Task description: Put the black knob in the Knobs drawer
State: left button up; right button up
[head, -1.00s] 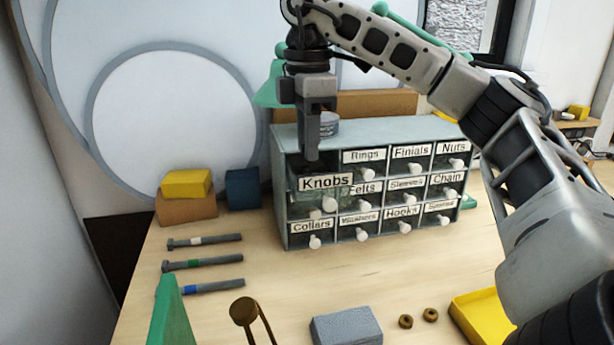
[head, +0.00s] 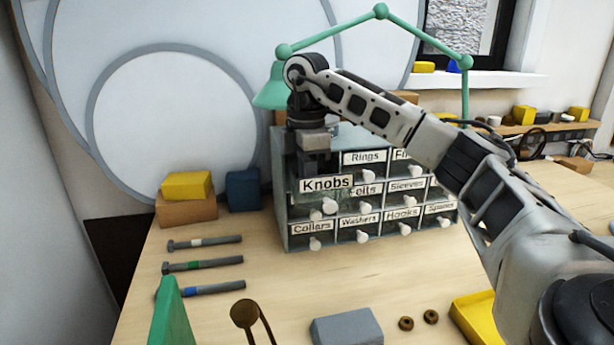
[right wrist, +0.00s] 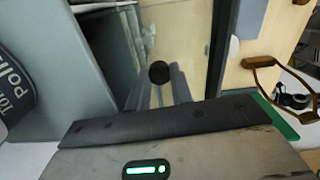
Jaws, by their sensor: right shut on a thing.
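The Knobs drawer (head: 326,184) is pulled out from the left side of the grey drawer cabinet (head: 285,160). My right gripper (head: 314,173) points down over the open drawer, its fingertips low behind the label. In the right wrist view the black knob (right wrist: 158,73) is round and dark, at the tips of the grey fingers, and my right gripper is shut on it. The clear drawer lies around and below it there. In the head view the knob is hidden by the gripper and the drawer front. My left gripper is not in view.
Labelled drawers with white pulls fill the cabinet. A green lamp (head: 380,12) stands behind. Several bolts (head: 205,263), a grey block (head: 346,327), brass rings (head: 406,323) and a yellow tray (head: 478,318) lie in front. The table just before the cabinet is clear.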

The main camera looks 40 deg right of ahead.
jog(key=shift+f, duration=0.2)
jog(key=o, duration=0.7)
jog(key=shift+c, duration=0.2)
notch_tip(320, 180, up, 12)
jog(key=shift+r, duration=0.25)
